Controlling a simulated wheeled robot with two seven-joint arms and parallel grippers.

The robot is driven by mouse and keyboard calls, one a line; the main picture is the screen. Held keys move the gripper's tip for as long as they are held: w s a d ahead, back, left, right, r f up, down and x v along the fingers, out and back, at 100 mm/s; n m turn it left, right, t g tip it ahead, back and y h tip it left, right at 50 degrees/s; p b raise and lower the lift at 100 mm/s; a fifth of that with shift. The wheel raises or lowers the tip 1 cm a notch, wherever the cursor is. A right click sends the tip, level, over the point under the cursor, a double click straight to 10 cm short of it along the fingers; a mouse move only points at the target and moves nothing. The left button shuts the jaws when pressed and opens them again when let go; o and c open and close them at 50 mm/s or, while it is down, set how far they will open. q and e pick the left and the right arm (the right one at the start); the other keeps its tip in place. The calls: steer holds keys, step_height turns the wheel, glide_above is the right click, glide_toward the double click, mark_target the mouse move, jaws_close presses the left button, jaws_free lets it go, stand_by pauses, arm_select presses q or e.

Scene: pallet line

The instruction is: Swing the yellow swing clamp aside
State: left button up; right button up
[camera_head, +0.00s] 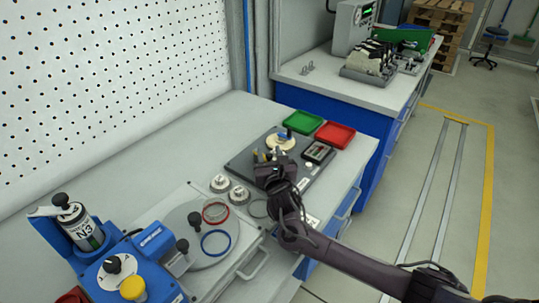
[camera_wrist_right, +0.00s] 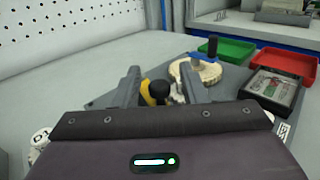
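The yellow swing clamp (camera_wrist_right: 149,96) shows in the right wrist view, with a black knob (camera_wrist_right: 160,90) beside it. It stands on the dark grey plate (camera_head: 240,165), and in the head view my right gripper partly hides it. My right gripper (camera_wrist_right: 160,82) is open, its two fingers on either side of the clamp and knob. I cannot tell whether either finger touches them. A round cream part (camera_wrist_right: 196,73) with a blue bar and a dark post (camera_wrist_right: 212,47) sits just beyond the fingers. My left gripper is not in view.
A green tray (camera_head: 303,123) and a red tray (camera_head: 335,135) stand behind the plate. A small dark framed box (camera_head: 318,152) lies on its right side. White round parts (camera_head: 220,183), a red ring (camera_head: 215,211) and a blue machine (camera_head: 130,265) are at the near left.

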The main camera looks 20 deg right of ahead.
steer(key=shift+s, duration=0.1)
steer(key=s, duration=0.2)
steer(key=s+a, duration=0.1)
steer(key=s, duration=0.4)
steer(key=shift+s+a+b, duration=0.15)
steer(key=shift+s+b, duration=0.1)
steer(key=shift+b, duration=0.05)
